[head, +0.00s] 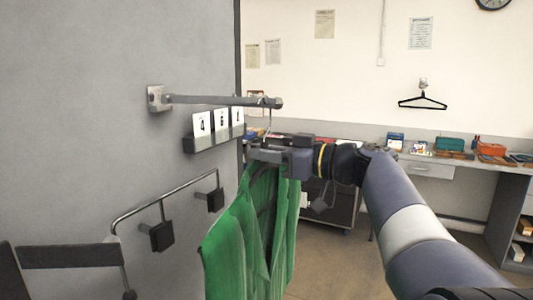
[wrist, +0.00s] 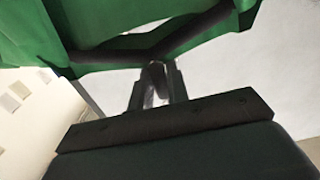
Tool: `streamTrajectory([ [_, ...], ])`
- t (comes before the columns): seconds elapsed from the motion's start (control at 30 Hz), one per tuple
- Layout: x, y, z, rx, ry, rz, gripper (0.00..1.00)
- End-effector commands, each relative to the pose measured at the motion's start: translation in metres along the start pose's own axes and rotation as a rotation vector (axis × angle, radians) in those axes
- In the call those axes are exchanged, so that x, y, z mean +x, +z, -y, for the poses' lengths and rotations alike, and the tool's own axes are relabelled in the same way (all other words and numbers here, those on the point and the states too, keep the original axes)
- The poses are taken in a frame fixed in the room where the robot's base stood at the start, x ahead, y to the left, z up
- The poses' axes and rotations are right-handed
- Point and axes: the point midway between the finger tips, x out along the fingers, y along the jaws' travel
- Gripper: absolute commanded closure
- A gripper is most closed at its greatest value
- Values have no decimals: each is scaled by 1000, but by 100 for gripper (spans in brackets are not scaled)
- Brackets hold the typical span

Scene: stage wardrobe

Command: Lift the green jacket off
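The green jacket (head: 245,235) hangs on a dark hanger below the end of a grey metal arm (head: 215,100) that sticks out from the grey wall panel. The hanger's thin hook (head: 269,122) runs up to the tip of that arm. My gripper (head: 262,153) is at the hanger's neck, just above the jacket's shoulders. In the wrist view, my gripper's fingers (wrist: 157,85) stand on both sides of the dark neck and look closed on it. The hanger's dark bars (wrist: 190,35) and the jacket (wrist: 100,20) show beyond them. The head view hides the fingertips' contact.
Number cards (head: 221,122) sit in a dark holder on the panel just below the metal arm. A bent rail (head: 165,197) with dark pads is lower left. An empty black hanger (head: 422,102) hangs on the far wall. A counter (head: 440,160) with boxes stands at right.

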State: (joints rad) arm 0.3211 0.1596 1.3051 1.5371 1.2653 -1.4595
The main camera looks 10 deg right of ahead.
Motion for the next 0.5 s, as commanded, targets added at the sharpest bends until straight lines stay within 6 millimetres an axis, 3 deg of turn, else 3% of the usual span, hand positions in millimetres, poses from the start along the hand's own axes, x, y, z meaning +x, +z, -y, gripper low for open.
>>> streamTrajectory([
  [0.2,0,0,0,0,0,0,100],
  [0.5,0,-1,0,-1,0,-1,100],
])
